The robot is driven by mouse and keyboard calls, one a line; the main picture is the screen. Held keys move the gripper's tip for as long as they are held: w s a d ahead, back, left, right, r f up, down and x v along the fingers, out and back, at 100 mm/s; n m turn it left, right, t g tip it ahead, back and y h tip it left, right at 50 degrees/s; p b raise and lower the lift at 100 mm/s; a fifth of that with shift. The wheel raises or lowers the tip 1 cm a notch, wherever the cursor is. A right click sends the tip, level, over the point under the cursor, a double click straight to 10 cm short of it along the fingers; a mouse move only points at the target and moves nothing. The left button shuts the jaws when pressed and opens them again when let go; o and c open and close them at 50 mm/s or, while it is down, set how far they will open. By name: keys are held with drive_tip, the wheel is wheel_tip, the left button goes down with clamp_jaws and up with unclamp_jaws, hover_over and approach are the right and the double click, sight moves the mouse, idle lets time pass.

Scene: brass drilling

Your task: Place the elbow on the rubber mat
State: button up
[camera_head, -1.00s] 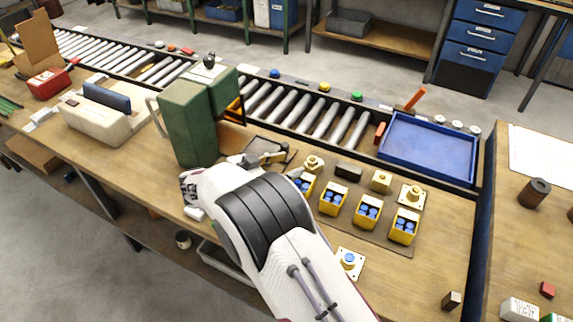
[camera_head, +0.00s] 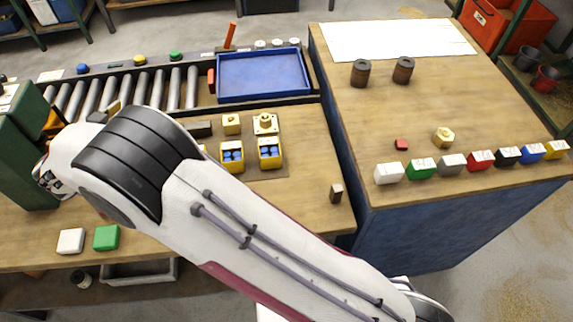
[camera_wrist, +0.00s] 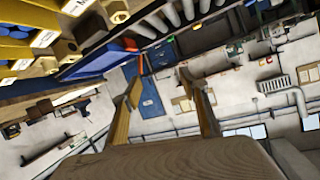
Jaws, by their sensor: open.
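A dark flat mat (camera_head: 289,163) lies on the bench beside my arm, partly hidden by it; I take it for the rubber mat. A square brass piece (camera_head: 231,124) and a brass fitting on a plate (camera_head: 265,123) stand on it. Another brass fitting (camera_head: 443,138) stands on the right-hand table. I cannot tell which, if any, is the elbow. My gripper (camera_wrist: 165,88) is open and empty in the wrist view, its fingers wide apart. A brass fitting (camera_wrist: 118,12) shows near the top of that view. In the head view my arm mostly hides the gripper.
Yellow bins with blue contents (camera_head: 269,157) stand on the mat. A blue tray (camera_head: 262,76) and roller conveyor (camera_head: 158,88) lie behind. A green machine (camera_head: 25,160) is at left. Several coloured blocks (camera_head: 452,164) line the right table's front edge; its middle is mostly clear.

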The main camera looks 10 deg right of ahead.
drive_tip(key=w+d+r+n+y, duration=0.1)
drive_tip(key=w+d+r+y, duration=0.15)
drive_tip(key=r, duration=0.55)
drive_tip(key=w+d+r+n+y, duration=0.1)
drive_tip(key=w+d+r+y, duration=0.15)
drive_tip(key=r, duration=0.45)
drive_tip(key=s+d+r+n+y, duration=0.25)
drive_tip(key=s+d+r, duration=0.25)
drive_tip(key=d+r, duration=0.5)
drive_tip(key=s+d+f+g+h, duration=0.1)
drive_tip(key=s+d+f, duration=0.3)
drive_tip(key=s+d, duration=0.6)
drive_tip(key=s+d+f+g+h, duration=0.2)
drive_tip(key=s+d+f+g, duration=0.2)
drive_tip(key=s+d, duration=0.7)
drive_tip(key=s+d+f+g+h, duration=0.2)
drive_tip(key=s+d+f, duration=0.2)
drive_tip(key=s+d, duration=0.6)
drive_tip(key=s, duration=0.4)
drive_tip(key=shift+d+f+g, duration=0.3)
drive_tip(key=shift+d+g, duration=0.1)
